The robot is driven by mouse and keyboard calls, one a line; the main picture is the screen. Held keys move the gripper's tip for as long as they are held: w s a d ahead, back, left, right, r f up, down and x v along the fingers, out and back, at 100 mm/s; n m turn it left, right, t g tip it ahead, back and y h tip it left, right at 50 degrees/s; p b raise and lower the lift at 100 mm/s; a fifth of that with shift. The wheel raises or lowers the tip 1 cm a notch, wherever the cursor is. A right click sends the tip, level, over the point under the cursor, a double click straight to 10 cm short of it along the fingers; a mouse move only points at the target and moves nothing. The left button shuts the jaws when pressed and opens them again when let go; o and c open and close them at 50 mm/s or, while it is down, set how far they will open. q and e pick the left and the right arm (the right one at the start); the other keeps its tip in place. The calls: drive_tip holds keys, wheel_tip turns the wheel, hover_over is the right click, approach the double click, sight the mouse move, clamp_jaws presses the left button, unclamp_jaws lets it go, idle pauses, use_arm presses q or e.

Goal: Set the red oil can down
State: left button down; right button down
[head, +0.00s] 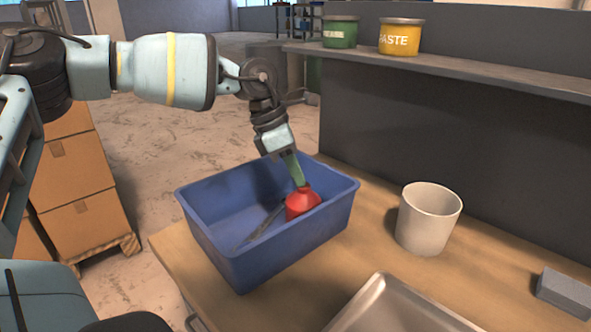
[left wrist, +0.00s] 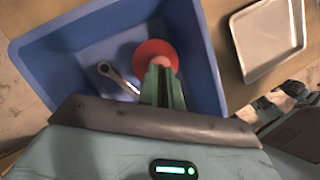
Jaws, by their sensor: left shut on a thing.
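The red oil can (head: 302,203) is inside the blue bin (head: 262,262), toward the bin's right side. My left gripper (head: 298,182) reaches down into the bin and is shut on the top of the can. In the left wrist view the red oil can (left wrist: 152,52) shows as a round red body beyond the green fingers of my left gripper (left wrist: 161,72). I cannot tell whether the can's base touches the bin floor. My right gripper is in neither view.
A metal wrench (head: 264,222) lies in the bin beside the can. A white cup (head: 428,218) and a metal tray (head: 400,308) stand on the wooden bench. A grey block (head: 565,292) is at the far right. A shelf (head: 450,68) with tins runs along the back.

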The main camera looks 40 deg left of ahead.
use_arm(q)
drive_tip(key=shift+r, duration=0.1)
drive_tip(key=c, duration=1.6)
unclamp_jaws()
drive_tip(key=shift+f, duration=0.2)
drive_tip(key=shift+o, duration=0.2)
drive_tip(key=shift+r, duration=0.5)
drive_tip(key=v, duration=1.1)
drive_tip(key=shift+s, duration=0.2)
drive_tip(key=shift+a+r, duration=0.1)
